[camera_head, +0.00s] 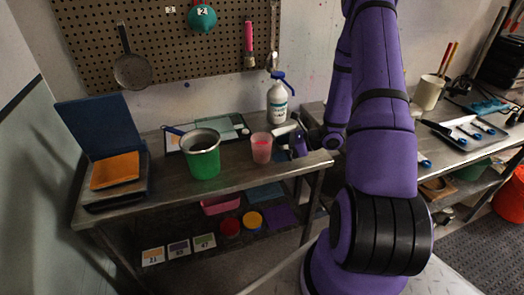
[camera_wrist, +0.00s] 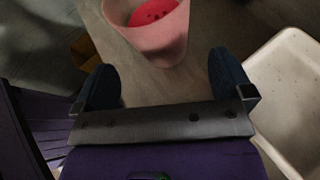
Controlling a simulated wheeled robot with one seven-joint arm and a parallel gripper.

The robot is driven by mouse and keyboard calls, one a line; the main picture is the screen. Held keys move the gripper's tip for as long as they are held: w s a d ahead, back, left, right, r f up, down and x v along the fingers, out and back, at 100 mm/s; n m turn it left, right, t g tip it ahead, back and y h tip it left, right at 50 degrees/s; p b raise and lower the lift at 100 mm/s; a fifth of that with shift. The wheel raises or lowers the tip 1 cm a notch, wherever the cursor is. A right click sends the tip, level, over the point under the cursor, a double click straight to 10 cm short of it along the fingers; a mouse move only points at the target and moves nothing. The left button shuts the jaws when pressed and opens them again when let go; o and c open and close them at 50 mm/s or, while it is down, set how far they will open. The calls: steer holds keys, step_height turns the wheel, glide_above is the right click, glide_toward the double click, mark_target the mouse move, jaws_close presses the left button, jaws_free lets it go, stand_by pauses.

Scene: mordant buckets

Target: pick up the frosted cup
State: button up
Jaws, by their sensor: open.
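The frosted cup (camera_head: 261,150) is a pinkish, translucent cup with red contents. It stands upright near the right end of the left metal table (camera_head: 238,178). In the wrist view the cup (camera_wrist: 160,48) is at the top, just beyond the fingertips, with its lower part between and ahead of them. My gripper (camera_wrist: 165,78) is open, with two dark fingers apart and nothing between them. In the head view my gripper (camera_head: 282,144) is just right of the cup, partly hidden by its own parts.
A green bucket (camera_head: 204,162) stands left of the cup. A white spray bottle (camera_head: 277,103) stands behind it. A blue-lidded box with an orange cloth (camera_head: 115,170) is at the left. A whitish tray (camera_wrist: 262,75) lies right of my gripper in the wrist view.

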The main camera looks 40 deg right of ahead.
mark_target(264, 151)
steer(key=shift+x, duration=3.1)
steer(key=c, duration=1.1)
steer(key=shift+r, duration=0.2)
